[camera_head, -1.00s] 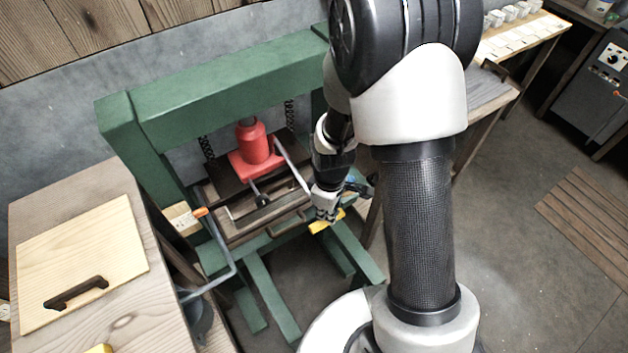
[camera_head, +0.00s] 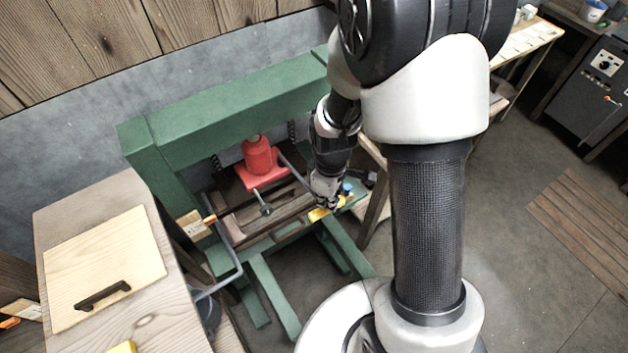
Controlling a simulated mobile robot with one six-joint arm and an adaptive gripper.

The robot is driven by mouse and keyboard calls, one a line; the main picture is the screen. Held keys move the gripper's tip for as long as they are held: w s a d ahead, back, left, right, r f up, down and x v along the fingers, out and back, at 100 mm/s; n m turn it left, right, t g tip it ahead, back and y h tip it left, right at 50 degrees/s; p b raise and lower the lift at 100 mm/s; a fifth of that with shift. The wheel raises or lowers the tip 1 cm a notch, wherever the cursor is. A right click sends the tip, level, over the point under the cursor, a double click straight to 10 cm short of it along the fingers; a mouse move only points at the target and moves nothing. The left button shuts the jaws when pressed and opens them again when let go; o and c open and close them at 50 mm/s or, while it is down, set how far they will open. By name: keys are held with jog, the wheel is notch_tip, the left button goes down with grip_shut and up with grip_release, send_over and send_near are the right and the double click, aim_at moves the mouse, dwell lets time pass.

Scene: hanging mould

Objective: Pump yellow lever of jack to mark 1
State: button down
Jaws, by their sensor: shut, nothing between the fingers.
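The red jack (camera_head: 258,155) stands on a red base inside the green press frame (camera_head: 225,112). Its grey lever bar (camera_head: 293,170) slopes down to the right, with a yellow grip (camera_head: 317,215) at its low end. My gripper (camera_head: 325,206) is shut and empty, right at the yellow grip; I cannot tell whether it touches it. The fingers hide part of the grip and the bar's end. A pale marked plate (camera_head: 193,224) with an orange pointer (camera_head: 210,219) is on the left post; its marks are too small to read.
A wooden bench (camera_head: 140,210) with a pale handled board (camera_head: 105,265) stands left. A bent grey pipe (camera_head: 226,245) runs beside the press. A blue-topped item (camera_head: 347,188) is just right of my gripper. The floor at right is mostly clear, with wooden slats (camera_head: 585,220).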

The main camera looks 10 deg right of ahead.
jog(key=shift+r, duration=0.6)
jog(key=shift+f, duration=0.25)
dwell(2.1)
jog(key=shift+b, duration=0.4)
notch_tip(320, 180, down, 15)
jog(key=b, duration=1.2)
notch_tip(320, 180, up, 15)
jog(key=p, duration=1.2)
